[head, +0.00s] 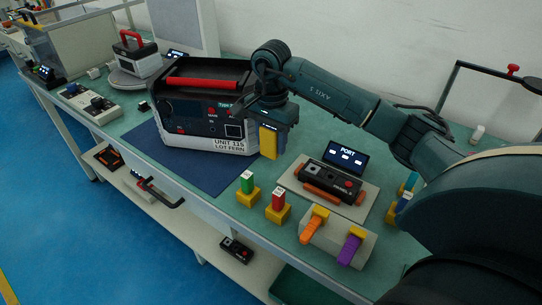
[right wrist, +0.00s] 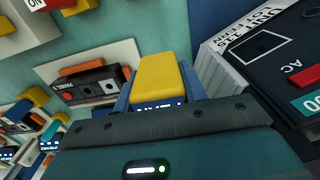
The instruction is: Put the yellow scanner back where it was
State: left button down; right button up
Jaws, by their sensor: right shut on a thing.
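The yellow scanner (head: 268,143) is held in my right gripper (head: 273,152), in front of the right end of the black and white unit (head: 205,112). In the right wrist view the scanner (right wrist: 158,76) shows as a yellow block between the two blue fingers of the gripper (right wrist: 158,90). The gripper is shut on it. It appears to be above the bench; its exact height cannot be told. The lower part of the scanner is hidden by the gripper in the wrist view. My left gripper is not in view.
A dark blue mat (head: 190,168) lies under the unit. To the right, a black device (head: 329,182) sits on a pale plate by a PORT display (head: 346,157). A grey holder (head: 338,238) bears orange and purple tools.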

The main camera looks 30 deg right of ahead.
aim_at(271, 156)
jog(key=shift+f, duration=2.6)
jog(key=shift+f, duration=0.25)
jog(key=o, duration=1.1)
jog(key=shift+r, duration=0.1)
notch_tip(271, 156, up, 12)
jog(key=shift+r, duration=0.15)
